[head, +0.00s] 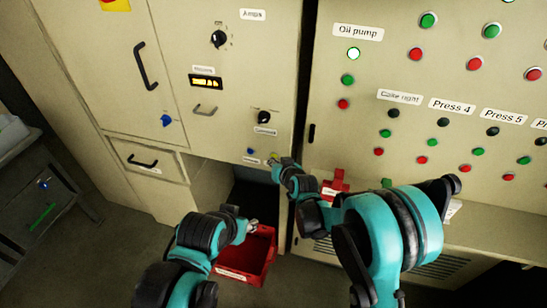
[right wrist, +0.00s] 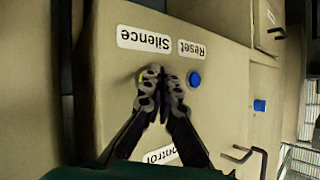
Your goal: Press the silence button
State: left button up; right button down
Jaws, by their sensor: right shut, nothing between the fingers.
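The silence button shows as a yellow sliver (right wrist: 141,77) in the right wrist view, under an upside-down "Silence" label (right wrist: 144,39). The fingertips of my right gripper (right wrist: 161,76) are together and empty, and cover most of the button. I cannot tell whether they touch it. In the head view my right gripper (head: 273,161) is at the lower right edge of the cabinet front. My left gripper (head: 252,226) is low, by the red bin; its fingers are too small to read.
A blue reset button (right wrist: 194,79) sits close beside the fingertips. The red bin (head: 228,274) stands below on the floor. A red object (head: 334,184) lies near my right arm.

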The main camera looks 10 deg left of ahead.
jog(key=shift+w, duration=0.2)
dwell(0.5)
jog(key=shift+s, duration=0.85)
jog(key=s+b, duration=0.1)
jog(key=s, duration=0.4)
jog(key=shift+a, duration=0.1)
dwell(0.6)
